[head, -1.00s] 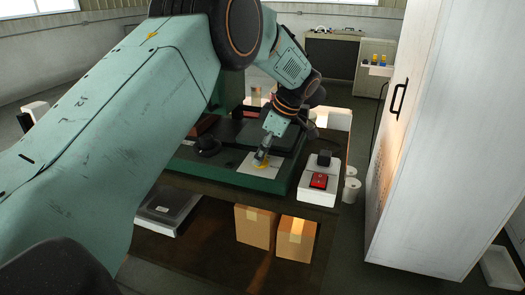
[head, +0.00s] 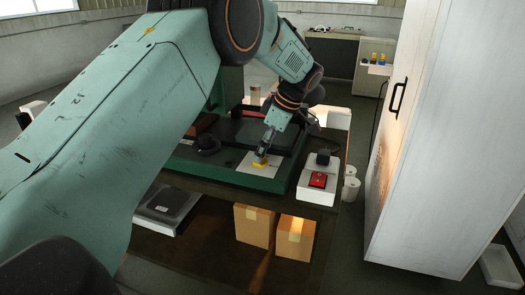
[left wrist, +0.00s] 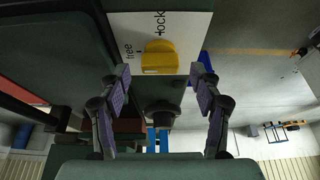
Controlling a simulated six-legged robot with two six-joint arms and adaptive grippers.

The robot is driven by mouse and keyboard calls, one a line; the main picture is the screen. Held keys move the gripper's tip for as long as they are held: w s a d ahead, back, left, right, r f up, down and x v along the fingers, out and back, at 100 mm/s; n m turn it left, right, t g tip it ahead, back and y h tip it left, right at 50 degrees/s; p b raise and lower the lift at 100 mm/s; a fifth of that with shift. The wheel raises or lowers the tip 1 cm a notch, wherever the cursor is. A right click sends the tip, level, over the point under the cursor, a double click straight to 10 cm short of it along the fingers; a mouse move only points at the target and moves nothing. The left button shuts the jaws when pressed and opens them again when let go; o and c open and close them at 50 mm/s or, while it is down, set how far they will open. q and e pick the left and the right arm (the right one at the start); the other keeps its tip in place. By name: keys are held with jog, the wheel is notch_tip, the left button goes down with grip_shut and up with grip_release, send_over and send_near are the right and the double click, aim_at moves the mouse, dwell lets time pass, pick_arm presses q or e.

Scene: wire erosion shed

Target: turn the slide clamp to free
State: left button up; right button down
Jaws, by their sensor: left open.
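The slide clamp is a yellow knob (head: 260,163) on a white plate (head: 246,167) at the front of a green machine. In the left wrist view the yellow knob (left wrist: 160,58) sits upper centre on the plate (left wrist: 195,28), which carries the words "free" and "lock". The knob's broad face shows, but I cannot tell which word it is set to. My left gripper (head: 263,152) points down at the knob; in the left wrist view the gripper (left wrist: 155,78) is open, its fingers apart on either side of the knob. Contact is not visible. My right gripper is not in view.
A white box with a red switch (head: 318,180) stands right of the plate. A dark round part (head: 206,144) sits to the left on the machine. Cardboard boxes (head: 295,238) lie below on the shelf. A tall white cabinet (head: 440,150) stands at right.

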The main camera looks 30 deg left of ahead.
pick_arm(q)
jog(key=v, duration=1)
jog(key=shift+d+r, duration=0.25)
jog(key=shift+r, duration=0.05)
jog(key=shift+f, duration=0.1)
